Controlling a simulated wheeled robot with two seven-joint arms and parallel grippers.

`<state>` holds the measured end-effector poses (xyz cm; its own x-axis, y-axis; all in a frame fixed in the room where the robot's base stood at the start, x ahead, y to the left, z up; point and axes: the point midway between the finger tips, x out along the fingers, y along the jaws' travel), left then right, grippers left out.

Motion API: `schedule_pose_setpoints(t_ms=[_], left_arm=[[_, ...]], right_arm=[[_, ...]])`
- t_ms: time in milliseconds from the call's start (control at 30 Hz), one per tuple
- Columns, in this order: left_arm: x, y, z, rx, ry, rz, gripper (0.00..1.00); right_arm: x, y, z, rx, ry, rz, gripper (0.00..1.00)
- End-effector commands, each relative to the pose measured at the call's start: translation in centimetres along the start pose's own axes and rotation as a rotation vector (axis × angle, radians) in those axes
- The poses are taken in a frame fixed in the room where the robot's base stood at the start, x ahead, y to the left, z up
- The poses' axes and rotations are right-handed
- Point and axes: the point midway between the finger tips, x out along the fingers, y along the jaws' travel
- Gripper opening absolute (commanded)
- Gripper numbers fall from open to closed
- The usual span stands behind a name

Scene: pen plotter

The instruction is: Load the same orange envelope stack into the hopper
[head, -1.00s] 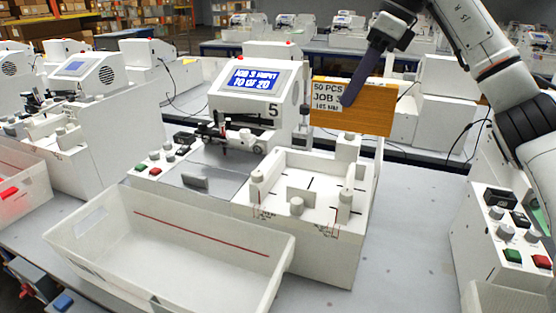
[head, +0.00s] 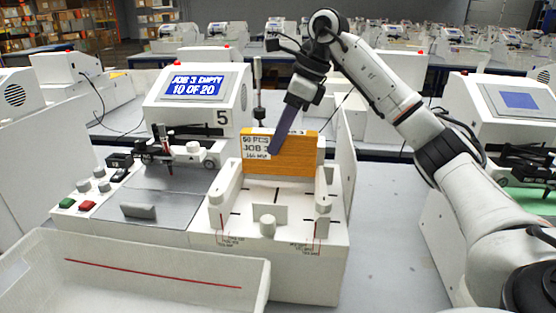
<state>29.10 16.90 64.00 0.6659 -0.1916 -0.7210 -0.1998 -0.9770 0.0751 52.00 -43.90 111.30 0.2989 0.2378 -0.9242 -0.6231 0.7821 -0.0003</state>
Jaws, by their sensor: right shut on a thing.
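An orange envelope stack (head: 296,155) with a white label reading "50 PCS JOB 3" stands upright at the back of the hopper (head: 245,218). My right gripper (head: 277,143) is shut on the stack, its purple finger lying across the front face beside the label. The stack's lower edge is at the hopper's rear, between the two side posts; I cannot tell if it touches the floor of the hopper. The plotter (head: 195,105) marked 5 has a display reading "JOB 3 EMPTY 10 OF 20". My left gripper is not in view.
An empty white tray (head: 120,245) with a red line stands in front of the plotter. Buttons and knobs (head: 88,195) are on the plotter's left. Another plotter (head: 510,110) stands at the right. Bare grey table (head: 385,250) lies between them.

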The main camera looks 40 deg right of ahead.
Motion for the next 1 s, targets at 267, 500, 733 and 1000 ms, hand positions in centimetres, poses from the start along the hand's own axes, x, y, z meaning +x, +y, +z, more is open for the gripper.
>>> schedule_pose_setpoints(t_ms=[267,500,733,1000], left_arm=[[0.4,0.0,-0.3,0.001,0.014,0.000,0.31],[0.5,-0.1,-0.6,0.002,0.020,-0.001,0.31],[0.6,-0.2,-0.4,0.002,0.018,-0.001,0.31],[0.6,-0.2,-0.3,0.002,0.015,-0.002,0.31]], right_arm=[[3.1,0.0,-1.4,0.000,0.001,0.001,0.00],[3.9,0.0,-1.6,-0.002,-0.004,0.000,0.00],[4.2,0.0,-1.7,-0.002,-0.002,0.000,0.00],[4.2,0.1,-1.7,-0.002,-0.001,0.001,0.43]])
